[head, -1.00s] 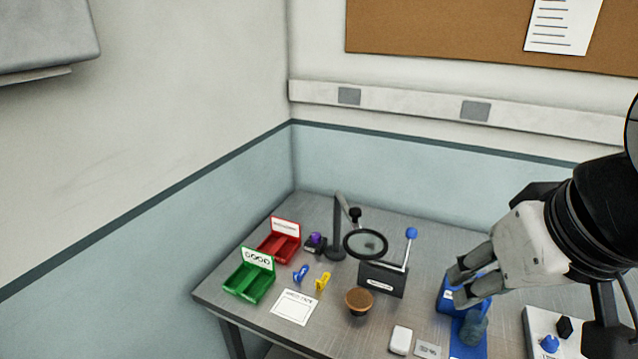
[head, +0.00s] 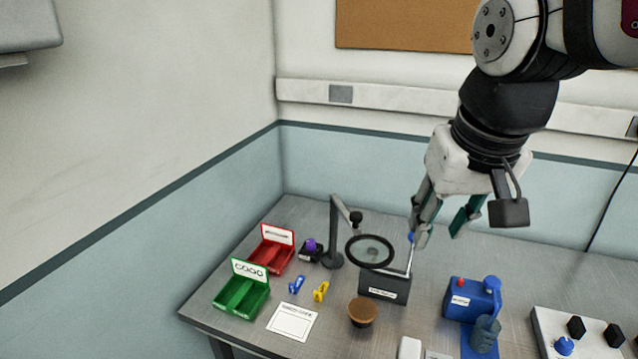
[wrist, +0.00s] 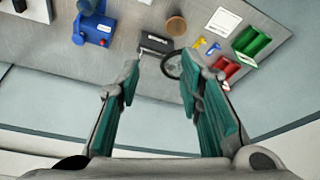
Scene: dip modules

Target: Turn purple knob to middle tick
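The purple knob (head: 311,245) sits on a small dark base at the back left of the table, between the red bin and the magnifier stand. It is small, and its pointer and ticks cannot be made out. My gripper (head: 442,238) is high above the back of the table, right of the knob, near the top of the blue-tipped lever. The wrist view shows its two fingers (wrist: 158,88) wide apart with nothing between them. I cannot pick out the purple knob in the wrist view.
A magnifier (head: 369,251) on a stand is between knob and gripper. The red bin (head: 272,256) and green bin (head: 241,294) are at left. A lever box (head: 384,287), blue machine (head: 470,300), brown round knob (head: 362,313) and control panel (head: 590,345) stand to the right and front.

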